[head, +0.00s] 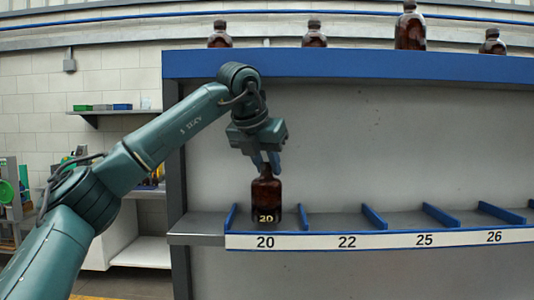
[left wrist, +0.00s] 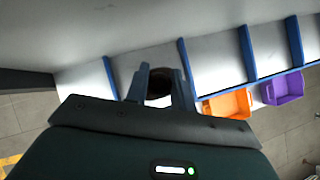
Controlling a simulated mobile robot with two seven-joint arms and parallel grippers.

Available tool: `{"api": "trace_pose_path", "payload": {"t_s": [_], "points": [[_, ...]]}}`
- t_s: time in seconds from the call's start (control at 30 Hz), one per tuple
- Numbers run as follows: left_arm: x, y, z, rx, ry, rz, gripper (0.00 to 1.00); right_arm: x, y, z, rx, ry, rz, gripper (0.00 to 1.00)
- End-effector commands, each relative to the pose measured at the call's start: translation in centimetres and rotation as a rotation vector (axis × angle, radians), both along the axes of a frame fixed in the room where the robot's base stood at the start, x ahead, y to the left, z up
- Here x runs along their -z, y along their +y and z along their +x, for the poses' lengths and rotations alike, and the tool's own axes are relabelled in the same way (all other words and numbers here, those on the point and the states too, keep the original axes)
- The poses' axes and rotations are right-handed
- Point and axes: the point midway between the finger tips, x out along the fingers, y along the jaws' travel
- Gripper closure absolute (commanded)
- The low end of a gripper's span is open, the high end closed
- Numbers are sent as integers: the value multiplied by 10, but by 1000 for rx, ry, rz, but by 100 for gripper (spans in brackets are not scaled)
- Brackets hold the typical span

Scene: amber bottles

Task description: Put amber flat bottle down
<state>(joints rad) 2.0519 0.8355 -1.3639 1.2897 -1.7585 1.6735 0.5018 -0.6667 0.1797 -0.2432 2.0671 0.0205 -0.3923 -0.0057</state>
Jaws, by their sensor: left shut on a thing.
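The amber flat bottle (head: 266,197) is dark brown and bears the number 20. It stands upright in the shelf bay labelled 20, between two blue dividers; I cannot tell whether its base touches the shelf (head: 335,219). My left gripper (head: 266,164) comes down from above and is shut on the bottle's neck. In the left wrist view the dark bottle (left wrist: 159,88) shows between the two fingers (left wrist: 161,85), its lower part hidden. My right gripper is in neither view.
Several amber bottles, one a large bottle (head: 410,30), stand on the blue-edged top shelf (head: 350,67). Bays 22, 25 and 26 look empty. An orange bin (left wrist: 228,104) and a purple bin (left wrist: 283,88) lie beyond the shelf's front edge in the wrist view.

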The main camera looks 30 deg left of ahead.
Motion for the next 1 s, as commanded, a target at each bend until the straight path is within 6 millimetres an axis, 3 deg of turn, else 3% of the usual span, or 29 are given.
{"api": "trace_pose_path", "payload": {"t_s": [0.13,0.6,0.63,0.87,1.0], "points": [[-4,4,8,0,60,-36,100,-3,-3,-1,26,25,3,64],[9,4,7,2,53,-33,100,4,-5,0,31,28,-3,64],[8,4,7,2,53,-33,73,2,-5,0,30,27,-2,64],[8,4,7,1,53,-32,54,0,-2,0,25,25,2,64],[7,4,7,1,53,-32,54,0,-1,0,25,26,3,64]]}}
